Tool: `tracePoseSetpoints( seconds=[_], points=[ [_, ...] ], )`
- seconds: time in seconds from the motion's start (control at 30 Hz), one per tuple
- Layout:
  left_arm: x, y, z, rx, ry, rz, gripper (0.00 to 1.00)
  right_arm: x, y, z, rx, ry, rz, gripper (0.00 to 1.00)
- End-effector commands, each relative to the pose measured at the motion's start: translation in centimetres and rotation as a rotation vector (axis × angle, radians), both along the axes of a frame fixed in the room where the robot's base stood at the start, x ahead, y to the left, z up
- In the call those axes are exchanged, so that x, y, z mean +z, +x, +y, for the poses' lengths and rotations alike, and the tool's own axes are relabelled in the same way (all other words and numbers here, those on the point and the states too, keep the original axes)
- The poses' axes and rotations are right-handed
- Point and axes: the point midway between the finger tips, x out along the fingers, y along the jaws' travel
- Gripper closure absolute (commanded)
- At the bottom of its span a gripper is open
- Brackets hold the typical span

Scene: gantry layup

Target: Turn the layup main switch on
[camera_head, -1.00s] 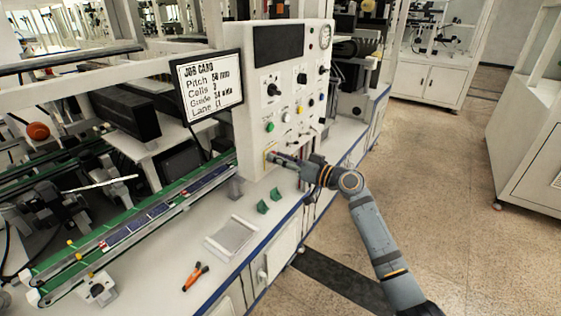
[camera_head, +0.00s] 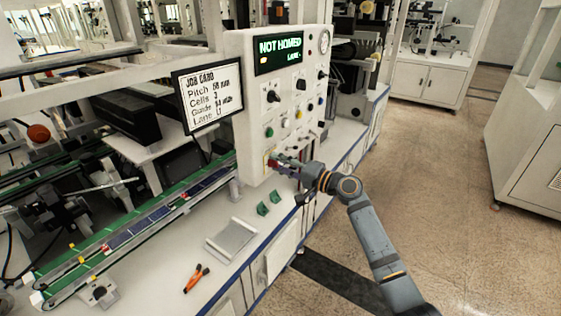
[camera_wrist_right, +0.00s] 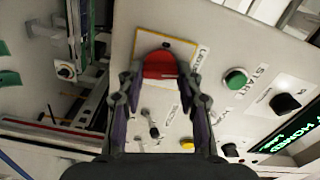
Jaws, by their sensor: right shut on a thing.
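The main switch (camera_wrist_right: 160,66) is a red knob on a yellow-edged plate at the lower part of the white control panel (camera_head: 243,104). My right gripper (camera_wrist_right: 160,78) is shut on this red knob, with one finger on each side of it. In the head view my right gripper (camera_head: 275,163) reaches the panel's lower left corner and mostly covers the knob. The panel's display (camera_head: 279,54) is lit with green text reading "NOT HOMED". My left gripper is not in view.
A job card screen (camera_head: 208,94) stands left of the panel. A green-edged conveyor (camera_head: 140,226) runs along the bench. A grey tray (camera_head: 232,239), small green parts (camera_head: 268,204) and an orange-handled tool (camera_head: 196,278) lie on the bench top. A green button (camera_wrist_right: 236,78) sits beside the knob.

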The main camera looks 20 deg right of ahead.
Motion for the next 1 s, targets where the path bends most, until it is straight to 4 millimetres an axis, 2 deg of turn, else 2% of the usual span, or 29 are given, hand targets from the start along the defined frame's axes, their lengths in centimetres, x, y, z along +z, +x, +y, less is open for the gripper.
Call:
tracePoseSetpoints(
  seconds=[0.43,1.0],
  points=[
    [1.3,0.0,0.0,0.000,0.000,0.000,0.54,-0.1,0.0,0.0,-0.001,0.178,0.140,0.96],
    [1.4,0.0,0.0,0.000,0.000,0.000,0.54,-0.2,0.0,0.0,0.000,0.208,0.163,0.96]
  ],
)
